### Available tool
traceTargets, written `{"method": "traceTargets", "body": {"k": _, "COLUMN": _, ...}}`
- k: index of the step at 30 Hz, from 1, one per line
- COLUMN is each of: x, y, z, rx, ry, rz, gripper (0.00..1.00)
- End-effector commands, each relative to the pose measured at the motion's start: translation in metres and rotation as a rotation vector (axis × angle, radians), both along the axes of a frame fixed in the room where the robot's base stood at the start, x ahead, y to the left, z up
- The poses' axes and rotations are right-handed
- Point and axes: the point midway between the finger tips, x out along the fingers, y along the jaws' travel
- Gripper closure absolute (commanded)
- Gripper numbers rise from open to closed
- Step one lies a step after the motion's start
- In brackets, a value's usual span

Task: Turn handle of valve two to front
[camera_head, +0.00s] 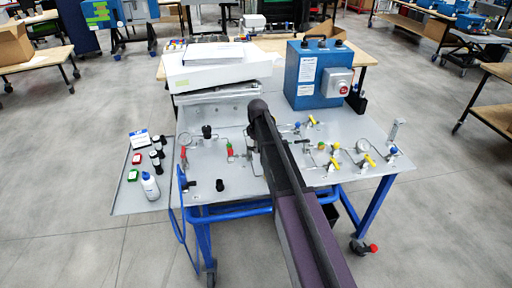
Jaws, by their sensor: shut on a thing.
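The analyser panel (290,190) is a grey table top with tubing and several valves. A red-handled valve (183,154) stands at its left. A valve with a red and green handle (229,150) stands left of my arm. Yellow-handled valves (369,160) stand at the right, one of them near the back (312,120). I cannot read which one is valve two. My arm reaches over the middle of the panel and covers part of it. My gripper cannot be made out; it is hidden behind the arm or too small to tell.
A blue box (318,75) and a white case (218,65) stand at the back. A white bottle (150,186) and small red and green containers sit on the left side shelf. A clear upright tube (393,132) stands at the right edge. Open floor surrounds the table.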

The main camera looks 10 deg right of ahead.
Motion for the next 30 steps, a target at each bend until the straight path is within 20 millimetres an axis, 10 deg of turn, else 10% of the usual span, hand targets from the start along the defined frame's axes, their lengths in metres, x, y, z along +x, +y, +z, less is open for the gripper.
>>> {"method": "traceTargets", "body": {"k": 30, "x": -0.020, "y": 0.028, "z": -0.001, "rx": -0.006, "ry": 0.007, "rz": -0.869, "gripper": 1.00}}
